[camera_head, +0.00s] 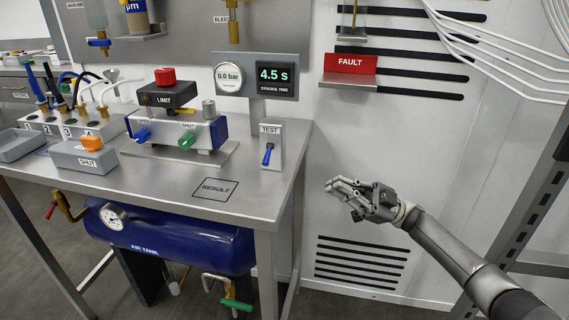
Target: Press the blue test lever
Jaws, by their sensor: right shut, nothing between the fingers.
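The blue test lever (267,154) sits on a small upright white plate labelled TEST (271,132), near the right end of the steel bench. The lever hangs tilted downward. My right gripper (332,188) is shut and empty, to the right of the bench and a little lower than the lever in the picture. It is apart from the lever, with a clear gap between them. My left gripper does not show.
The steel bench (240,178) holds an actuator block with a LIMIT box (163,95), a gauge and stroke-time display (274,78), and an orange SHUT button box (85,157). A blue air tank (165,235) hangs below. A red FAULT sign (350,64) is on the wall.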

